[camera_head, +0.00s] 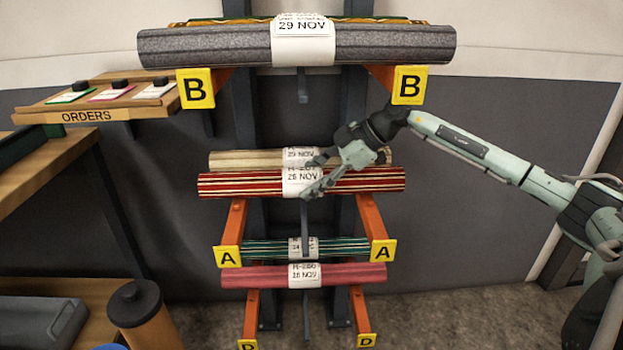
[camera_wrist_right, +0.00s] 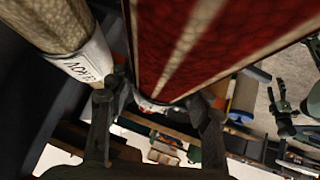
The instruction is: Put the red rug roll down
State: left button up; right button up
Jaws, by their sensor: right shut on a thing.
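The red rug roll (camera_head: 240,185) with cream and dark stripes lies level across the upper part of the orange A arms (camera_head: 366,218). I cannot tell whether it touches them. A white paper band dated 26 NOV wraps its middle. My right gripper (camera_head: 312,178) comes in from the right and is shut on the roll at this band. In the right wrist view the red roll (camera_wrist_right: 185,50) passes between my two fingers (camera_wrist_right: 155,112), with the cream roll (camera_wrist_right: 45,22) outside them.
The cream roll (camera_head: 232,160) lies just behind the red one. A grey roll (camera_head: 215,47) rests on the B arms above. A green striped roll (camera_head: 262,248) and a pink roll (camera_head: 250,275) lie below. An ORDERS tray (camera_head: 88,116) and wooden benches stand left.

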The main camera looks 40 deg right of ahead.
aim_at(323, 172)
jog(key=shift+r, duration=0.1)
jog(key=o, duration=1.6)
jog(key=shift+s+d+r, duration=0.2)
jog(key=shift+d+r, duration=0.05)
jog(key=shift+d, duration=0.1)
jog(key=v, duration=0.5)
jog(key=shift+s+d+b, duration=0.1)
jog(key=shift+s+b, duration=0.05)
jog(key=shift+b, duration=0.2)
jog(key=b+v, duration=0.2)
jog(key=v, duration=0.2)
jog(key=shift+s+d+r, duration=0.2)
jog(key=shift+s+d, duration=0.05)
pick_arm(q)
jog(key=v, duration=0.7)
jog(key=shift+w+a, duration=0.4)
jog(key=shift+a, duration=0.15)
pick_arm(e)
jog(key=shift+s+d+r, duration=0.1)
jog(key=shift+s+r, duration=0.05)
jog(key=shift+r, duration=0.35)
pick_arm(q)
jog(key=shift+r, duration=0.1)
